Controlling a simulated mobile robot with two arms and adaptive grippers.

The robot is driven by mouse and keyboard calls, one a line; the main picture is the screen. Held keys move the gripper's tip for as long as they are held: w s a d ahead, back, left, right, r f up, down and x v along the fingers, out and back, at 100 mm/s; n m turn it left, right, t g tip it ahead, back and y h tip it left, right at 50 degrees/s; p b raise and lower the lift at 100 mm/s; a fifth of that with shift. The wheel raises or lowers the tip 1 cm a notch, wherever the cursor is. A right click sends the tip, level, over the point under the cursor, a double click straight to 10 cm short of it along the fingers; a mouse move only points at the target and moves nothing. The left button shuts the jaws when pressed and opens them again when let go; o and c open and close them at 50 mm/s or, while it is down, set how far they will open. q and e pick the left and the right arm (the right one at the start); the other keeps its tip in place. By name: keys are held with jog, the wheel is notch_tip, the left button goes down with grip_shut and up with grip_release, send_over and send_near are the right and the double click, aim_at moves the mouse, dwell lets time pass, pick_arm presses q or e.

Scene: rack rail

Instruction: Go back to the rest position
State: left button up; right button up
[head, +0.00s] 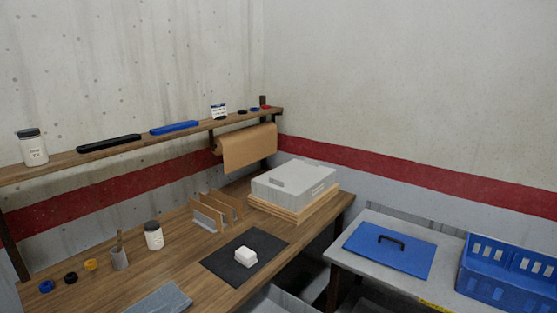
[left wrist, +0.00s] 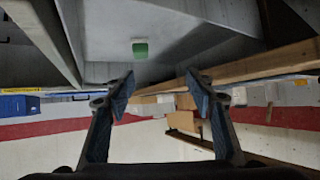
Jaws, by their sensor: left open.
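My left gripper (left wrist: 161,97) shows in the left wrist view with its two fingers spread apart and nothing between them. The view looks upside down, with the wall's red stripe below and grey surfaces above. A wooden edge (left wrist: 265,65) runs to the right of the fingers, apart from them. Neither gripper shows in the head view, and my right gripper is in no view.
The wooden workbench (head: 90,292) holds a black mat (head: 220,264) with a white block (head: 246,256), a jar (head: 154,236) and a grey crate (head: 294,182). A shelf (head: 60,166) runs above. A grey table (head: 352,265) with a blue panel (head: 390,249) and blue crate (head: 505,275) stands right.

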pick_arm(q)
jog(key=s+a+f+g+y, duration=0.1)
jog(key=s+a+g, duration=0.2)
jog(key=s+g, duration=1)
jog(key=s+f+t+b, duration=0.2)
jog(key=s+f+b, duration=0.1)
jog(key=f, duration=1.2)
jog(key=s+f+t+b, duration=0.2)
jog(key=s+f, duration=0.2)
jog(key=f, duration=1.1)
jog(key=s+a+f+b, duration=0.1)
jog(key=s+f+b, duration=0.1)
jog(key=s+f, duration=0.6)
jog(key=s+a+f+g+b, duration=0.1)
jog(key=s+f+b, duration=0.2)
jog(key=s+f, duration=0.6)
notch_tip(320, 180, down, 5)
jog(key=shift+s+a+f+g, duration=0.1)
jog(key=shift+s+a+g, duration=0.05)
jog(key=shift+a+g, duration=0.2)
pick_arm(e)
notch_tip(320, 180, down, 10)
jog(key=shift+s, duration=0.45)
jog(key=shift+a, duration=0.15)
